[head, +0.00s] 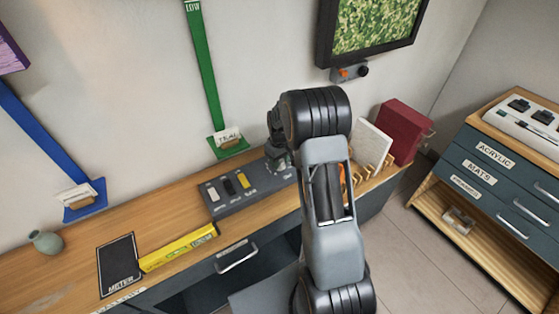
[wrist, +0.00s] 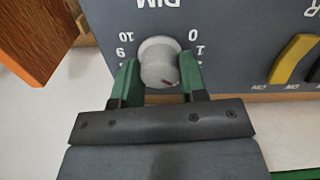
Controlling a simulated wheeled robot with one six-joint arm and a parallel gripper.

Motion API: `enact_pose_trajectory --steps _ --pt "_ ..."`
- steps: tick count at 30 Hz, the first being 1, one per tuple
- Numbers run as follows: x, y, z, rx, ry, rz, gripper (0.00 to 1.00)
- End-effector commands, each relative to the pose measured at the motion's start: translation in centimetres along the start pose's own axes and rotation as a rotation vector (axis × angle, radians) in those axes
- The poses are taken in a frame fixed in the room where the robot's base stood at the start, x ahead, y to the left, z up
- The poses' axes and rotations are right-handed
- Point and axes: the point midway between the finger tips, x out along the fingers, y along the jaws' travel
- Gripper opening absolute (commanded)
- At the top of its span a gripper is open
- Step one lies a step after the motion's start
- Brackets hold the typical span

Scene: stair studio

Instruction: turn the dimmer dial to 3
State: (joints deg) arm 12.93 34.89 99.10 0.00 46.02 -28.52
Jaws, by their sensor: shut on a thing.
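The dimmer dial (wrist: 158,65) is a pale grey round knob under the upside-down letters DIM on the dark switch panel (wrist: 225,30). A red mark on the dial points to the lower right in the wrist view. The figures 10, 9, 0 and 1 show around it; those near the mark are hidden by my gripper. My gripper (wrist: 159,78) has its green fingers on either side of the dial, shut on it. In the head view the panel (head: 216,206) lies on the wooden bench, and my arm hides the dial.
A yellow switch (wrist: 294,58) stands beside the dial, with several switches along the panel. A red binder (head: 402,130) stands at the bench's right end. A drawer cabinet (head: 488,180) is farther right.

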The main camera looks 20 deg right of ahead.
Motion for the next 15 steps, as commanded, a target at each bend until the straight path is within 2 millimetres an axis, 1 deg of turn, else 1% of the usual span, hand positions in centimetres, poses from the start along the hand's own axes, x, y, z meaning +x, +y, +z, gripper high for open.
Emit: enact_pose_trajectory --steps 2,3,11,15 --pt "-0.06 0.01 -0.03 0.0 0.001 0.001 0.15" --pt "-0.06 0.01 -0.03 0.0 0.001 0.001 0.4" --pt "-0.03 0.01 -0.02 0.001 0.001 0.0 0.65" --pt "-0.02 0.01 -0.01 0.001 0.0 0.0 0.65"
